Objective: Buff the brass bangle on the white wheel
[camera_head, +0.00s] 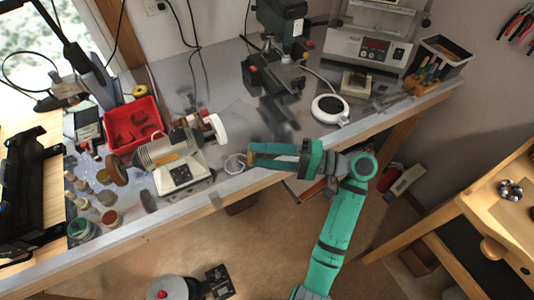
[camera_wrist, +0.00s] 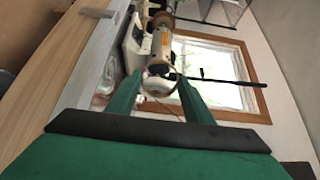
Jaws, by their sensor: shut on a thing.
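The brass bangle (camera_head: 226,163) is a thin pale ring at the tips of my gripper (camera_head: 249,157). My gripper is shut on it, and the ring sticks out to the left. In the wrist view the bangle (camera_wrist: 160,96) spans between the two green fingers of my gripper (camera_wrist: 157,80). The white wheel (camera_head: 215,128) is on the right end of the buffing machine (camera_head: 170,153), up and left of the bangle, with a visible gap in the head view. A brown wheel (camera_head: 117,171) is on the machine's left end.
A red bin (camera_head: 132,125) stands behind the machine, and several jars (camera_head: 110,218) stand at its left. A green drill press (camera_head: 280,45) and a round white device (camera_head: 330,108) stand to the right. The bench's front edge (camera_head: 215,195) runs below my gripper.

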